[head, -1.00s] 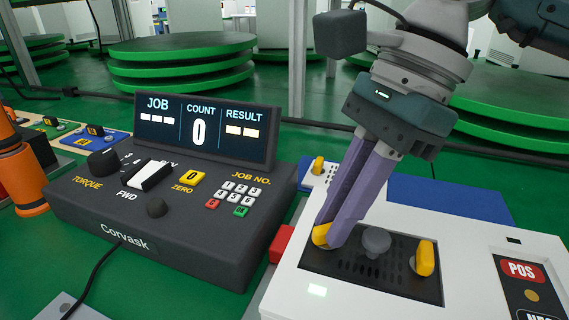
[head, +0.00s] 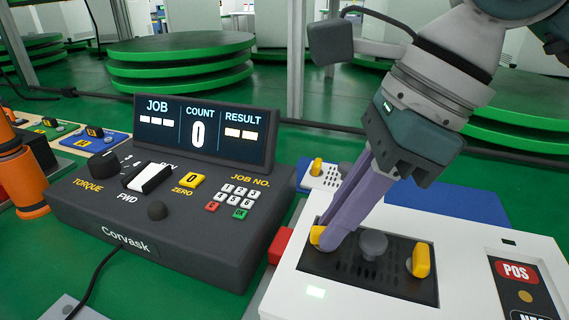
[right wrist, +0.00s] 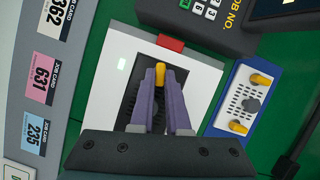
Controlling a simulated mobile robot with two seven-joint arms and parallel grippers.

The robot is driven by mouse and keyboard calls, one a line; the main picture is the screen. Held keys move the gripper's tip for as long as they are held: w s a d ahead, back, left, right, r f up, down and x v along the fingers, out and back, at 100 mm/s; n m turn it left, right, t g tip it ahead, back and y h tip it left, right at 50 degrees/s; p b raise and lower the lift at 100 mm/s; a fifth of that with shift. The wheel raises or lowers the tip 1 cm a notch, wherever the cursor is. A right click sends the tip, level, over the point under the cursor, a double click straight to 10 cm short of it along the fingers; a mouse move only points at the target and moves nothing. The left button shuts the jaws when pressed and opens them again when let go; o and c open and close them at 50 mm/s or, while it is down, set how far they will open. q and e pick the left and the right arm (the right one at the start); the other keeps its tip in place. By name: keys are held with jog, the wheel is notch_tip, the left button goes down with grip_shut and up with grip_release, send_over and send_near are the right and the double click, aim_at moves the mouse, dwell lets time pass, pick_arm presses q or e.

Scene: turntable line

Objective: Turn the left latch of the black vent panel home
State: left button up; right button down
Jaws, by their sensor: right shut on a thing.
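The black vent panel (head: 350,268) lies in the top of a white housing, with a grey knob (head: 374,244) at its middle. Its left latch (head: 316,235) is yellow and partly hidden by my fingers. The right latch (head: 421,260) is yellow, upright and free. My right gripper (head: 327,240) is shut on the left latch, with the wrist tilted to the right above the panel. In the right wrist view, the latch (right wrist: 160,72) shows between the purple fingertips. My left gripper is in neither view.
A dark torque controller (head: 165,210) with a lit display stands left of the housing (head: 464,225). A red block (head: 280,245) sits at the housing's left edge. A small white vent plate (head: 322,179) with yellow latches lies on a blue board behind.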

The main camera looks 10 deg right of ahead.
aim_at(379, 237)
jog(key=shift+s+m+t, duration=0.1)
jog(key=shift+m+t, duration=0.4)
jog(key=shift+m, duration=0.6)
jog(key=c, duration=0.9)
grip_release()
jog(key=p+v, duration=0.1)
jog(key=v, duration=0.8)
jog(key=shift+a+p, duration=0.15)
jog(key=shift+p, duration=0.25)
jog(key=shift+s+r, duration=0.1)
jog(key=shift+r, duration=0.45)
